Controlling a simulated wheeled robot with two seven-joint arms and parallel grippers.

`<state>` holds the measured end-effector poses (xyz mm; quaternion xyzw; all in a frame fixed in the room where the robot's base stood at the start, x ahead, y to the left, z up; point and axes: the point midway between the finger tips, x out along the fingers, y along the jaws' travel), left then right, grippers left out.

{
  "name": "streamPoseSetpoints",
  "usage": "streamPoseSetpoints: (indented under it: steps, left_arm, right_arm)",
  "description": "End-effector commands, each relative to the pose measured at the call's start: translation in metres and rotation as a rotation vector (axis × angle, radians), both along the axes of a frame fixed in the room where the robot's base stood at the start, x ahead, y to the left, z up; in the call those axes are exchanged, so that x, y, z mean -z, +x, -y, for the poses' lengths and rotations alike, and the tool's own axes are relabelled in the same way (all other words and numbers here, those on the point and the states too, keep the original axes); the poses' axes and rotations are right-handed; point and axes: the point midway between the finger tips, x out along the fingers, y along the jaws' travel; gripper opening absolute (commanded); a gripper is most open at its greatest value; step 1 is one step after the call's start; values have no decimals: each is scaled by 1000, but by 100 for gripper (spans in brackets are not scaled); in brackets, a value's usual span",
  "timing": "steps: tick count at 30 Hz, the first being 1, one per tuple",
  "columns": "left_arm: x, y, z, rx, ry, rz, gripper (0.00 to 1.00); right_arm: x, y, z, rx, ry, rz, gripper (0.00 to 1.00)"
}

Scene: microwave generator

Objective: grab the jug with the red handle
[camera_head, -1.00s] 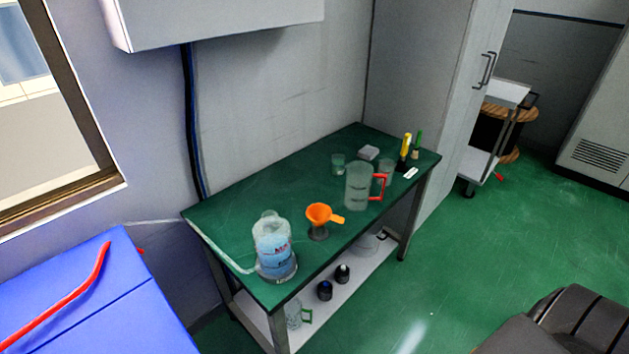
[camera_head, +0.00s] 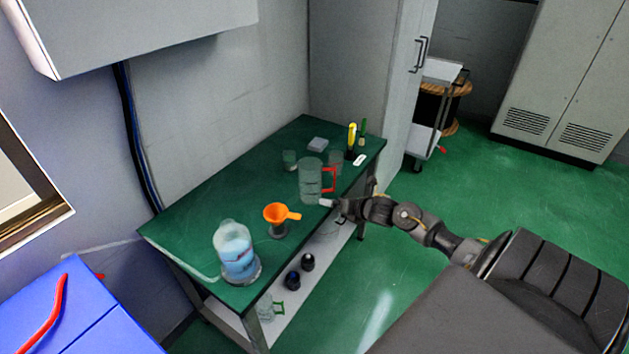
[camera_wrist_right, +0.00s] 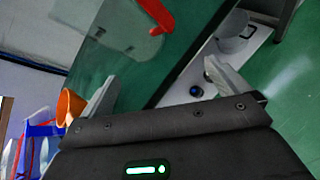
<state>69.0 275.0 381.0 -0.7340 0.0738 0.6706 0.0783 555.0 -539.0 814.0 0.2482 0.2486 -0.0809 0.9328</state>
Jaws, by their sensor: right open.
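The clear jug (camera_head: 311,181) with the red handle (camera_head: 329,179) stands upright on the green table. Its handle faces right, toward the table's front edge. My right gripper (camera_head: 328,203) is just in front of the jug, close below the handle in the head view; I cannot tell if they touch. In the right wrist view my right gripper (camera_wrist_right: 158,88) is open, with nothing between its fingers. The red handle (camera_wrist_right: 157,14) and part of the clear jug (camera_wrist_right: 118,22) show beyond it at the top. My left gripper is not in view.
An orange funnel (camera_head: 280,214) and a bottle of blue liquid (camera_head: 236,252) stand left of the jug on the green table (camera_head: 190,212). Small glasses and yellow and green items stand behind it. The lower shelf (camera_head: 327,263) holds dark-capped bottles and a green-handled jug (camera_head: 268,307).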

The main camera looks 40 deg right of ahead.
Motion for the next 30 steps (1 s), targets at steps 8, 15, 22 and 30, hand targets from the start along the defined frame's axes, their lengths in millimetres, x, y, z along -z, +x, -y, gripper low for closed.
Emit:
streamPoseSetpoints:
  steps: [8,15,22,30]
  left_arm:
    - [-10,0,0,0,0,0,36]
    - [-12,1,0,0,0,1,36]
    - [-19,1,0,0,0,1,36]
    - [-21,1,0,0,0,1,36]
  right_arm:
    - [-120,27,-6,-269,-424,123,100]
    - [-127,33,-7,-289,-462,133,100]
    - [-115,64,-8,-286,-457,134,100]
    - [-105,81,-10,-290,-460,132,100]
